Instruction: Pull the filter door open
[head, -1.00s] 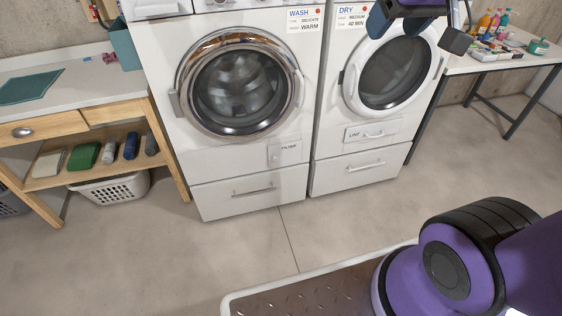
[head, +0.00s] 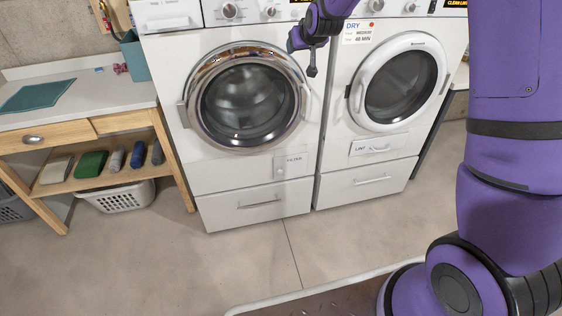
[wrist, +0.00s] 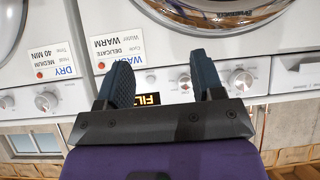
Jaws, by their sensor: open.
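The filter door (head: 292,163) is a small white panel marked FILTER at the lower right of the washer (head: 200,140), below its round glass door. It looks shut, with a small light handle at its left side. My gripper (head: 303,55) is high above it, in front of the washer's upper right corner, beside the dryer's label. In the wrist view my gripper (wrist: 163,82) has its two dark fingers apart with nothing held between them. Behind them is the washer's control panel with knobs and a yellow-lettered display, seen upside down. The filter door does not show in the wrist view.
The dryer (head: 335,140) with its lint panel (head: 378,146) stands right of the washer. A drawer (head: 255,206) lies below the filter door. A wooden table (head: 60,128) with a shelf and a white basket (head: 118,197) stands at left. The floor in front is clear.

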